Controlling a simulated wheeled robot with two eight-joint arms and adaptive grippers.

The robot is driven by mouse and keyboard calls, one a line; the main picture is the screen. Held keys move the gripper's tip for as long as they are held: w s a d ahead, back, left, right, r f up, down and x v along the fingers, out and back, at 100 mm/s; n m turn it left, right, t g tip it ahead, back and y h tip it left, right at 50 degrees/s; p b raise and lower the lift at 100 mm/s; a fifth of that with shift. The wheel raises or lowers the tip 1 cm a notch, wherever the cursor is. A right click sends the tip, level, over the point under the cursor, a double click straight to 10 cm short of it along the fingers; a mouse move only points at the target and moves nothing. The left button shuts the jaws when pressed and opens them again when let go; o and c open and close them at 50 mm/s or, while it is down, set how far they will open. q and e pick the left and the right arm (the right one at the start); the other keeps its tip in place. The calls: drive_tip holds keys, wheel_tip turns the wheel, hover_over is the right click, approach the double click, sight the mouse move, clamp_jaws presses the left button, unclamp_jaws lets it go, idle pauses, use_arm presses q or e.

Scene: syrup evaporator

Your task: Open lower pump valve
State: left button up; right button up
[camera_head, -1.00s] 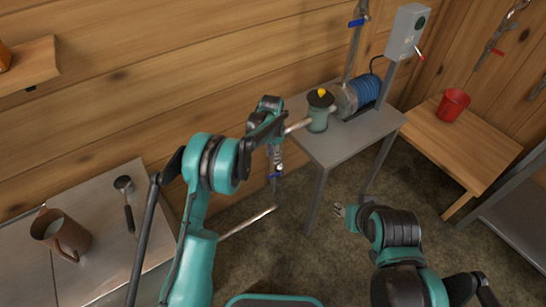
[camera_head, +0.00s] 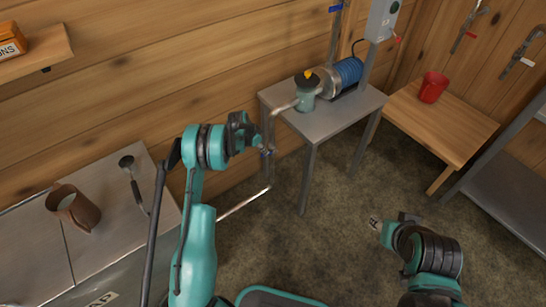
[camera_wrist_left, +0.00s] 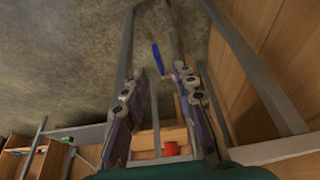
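The lower pump valve is a small blue handle (camera_head: 267,152) on the thin vertical pipe left of the pump table, below the pump's green pot (camera_head: 307,92). My left gripper (camera_head: 257,139) is right beside this pipe, at about the handle's height. In the left wrist view the blue handle (camera_wrist_left: 157,58) shows just beyond and between the fingertips. There my left gripper (camera_wrist_left: 160,74) is open, with nothing between its fingers. I cannot tell if it touches the handle. My right gripper (camera_head: 375,223) is low over the floor, far from the valve; its opening is too small to judge.
The pump table (camera_head: 330,122) stands right of the pipe. Another blue valve handle (camera_head: 336,8) is higher up. A red cup (camera_head: 433,87) stands on a wooden bench (camera_head: 440,122). A brown jug (camera_head: 73,208) and ladle (camera_head: 132,182) are at left. The floor between is clear.

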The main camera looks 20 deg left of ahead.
sight(270, 154)
use_arm(q)
drive_tip(key=b+x, duration=0.1)
drive_tip(key=x, duration=0.4)
drive_tip(key=shift+f+b, duration=0.25)
drive_tip(key=shift+b, duration=0.1)
clamp_jaws()
